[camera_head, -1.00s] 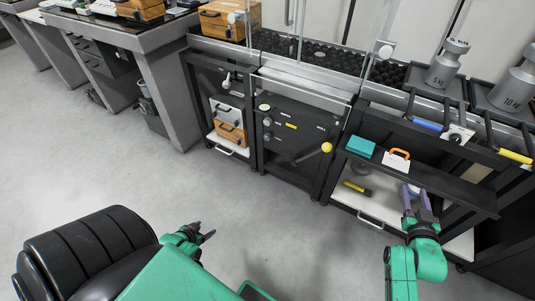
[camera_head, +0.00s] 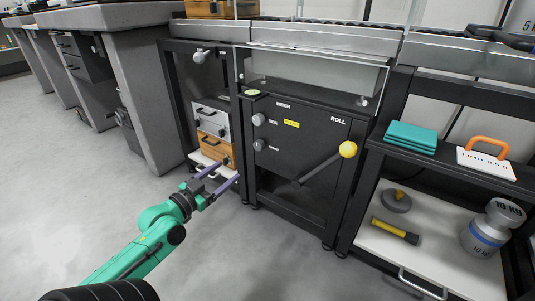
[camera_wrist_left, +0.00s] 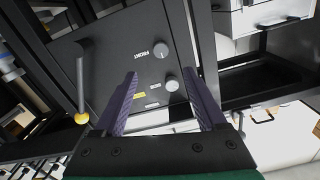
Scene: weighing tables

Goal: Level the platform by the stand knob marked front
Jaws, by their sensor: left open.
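The dark stand panel (camera_head: 310,130) carries two round grey knobs at its left edge, an upper knob (camera_head: 259,119) and a lower knob (camera_head: 259,145). Their small labels are hard to read in the head view. The left wrist view shows the panel upside down, with the lower knob (camera_wrist_left: 158,50) beside a label that seems to read FRONT and the upper knob (camera_wrist_left: 172,84) nearer my fingers. My left gripper (camera_head: 229,172) is open and empty, below and left of the knobs, apart from them. The platform is not clearly identifiable. My right gripper is out of view.
A lever with a yellow ball (camera_head: 348,149) sticks out from the panel's right side, by the word ROLL. The floor in front is clear.

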